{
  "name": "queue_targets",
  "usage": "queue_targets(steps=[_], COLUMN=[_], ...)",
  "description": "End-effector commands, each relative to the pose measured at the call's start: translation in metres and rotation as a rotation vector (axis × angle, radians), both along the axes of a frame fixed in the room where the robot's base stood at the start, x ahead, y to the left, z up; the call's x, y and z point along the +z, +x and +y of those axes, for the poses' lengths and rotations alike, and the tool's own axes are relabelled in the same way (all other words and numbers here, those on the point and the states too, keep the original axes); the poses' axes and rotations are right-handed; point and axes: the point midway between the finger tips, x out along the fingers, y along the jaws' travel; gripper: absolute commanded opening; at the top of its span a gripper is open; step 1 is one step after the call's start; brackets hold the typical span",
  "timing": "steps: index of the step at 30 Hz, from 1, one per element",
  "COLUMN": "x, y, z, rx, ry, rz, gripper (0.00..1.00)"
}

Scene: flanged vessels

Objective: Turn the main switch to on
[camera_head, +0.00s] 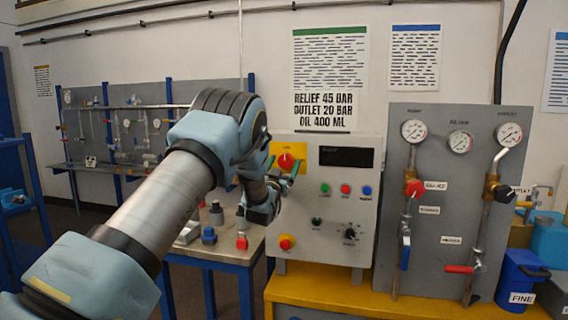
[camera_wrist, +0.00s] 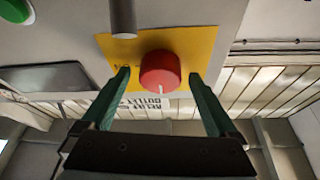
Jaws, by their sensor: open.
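The main switch is a red round knob (camera_head: 286,161) on a yellow plate (camera_head: 277,152) at the upper left of the grey control panel (camera_head: 340,232). In the wrist view the red knob (camera_wrist: 160,72) shows a white mark on its rim, and the yellow plate (camera_wrist: 205,45) lies behind it. My gripper (camera_head: 284,168) is at the plate. In the wrist view its two green fingers (camera_wrist: 161,82) are apart, one on each side of the knob, with visible gaps. It is open and holds nothing. Contact cannot be told.
A gauge board (camera_head: 440,235) with valves stands to the right. A grey cylinder (camera_wrist: 123,18) juts near the plate in the wrist view.

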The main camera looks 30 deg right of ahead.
Motion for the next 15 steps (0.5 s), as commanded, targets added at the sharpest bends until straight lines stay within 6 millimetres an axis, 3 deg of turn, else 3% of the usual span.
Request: queue_targets(steps=[4,15], x=[-0.0001,0.0], y=[0.0,-0.0002], z=[0.0002,0.0003], rx=[0.0,0.0], ry=[0.0,0.0], rz=[0.0,0.0], gripper=[0.92,0.5])
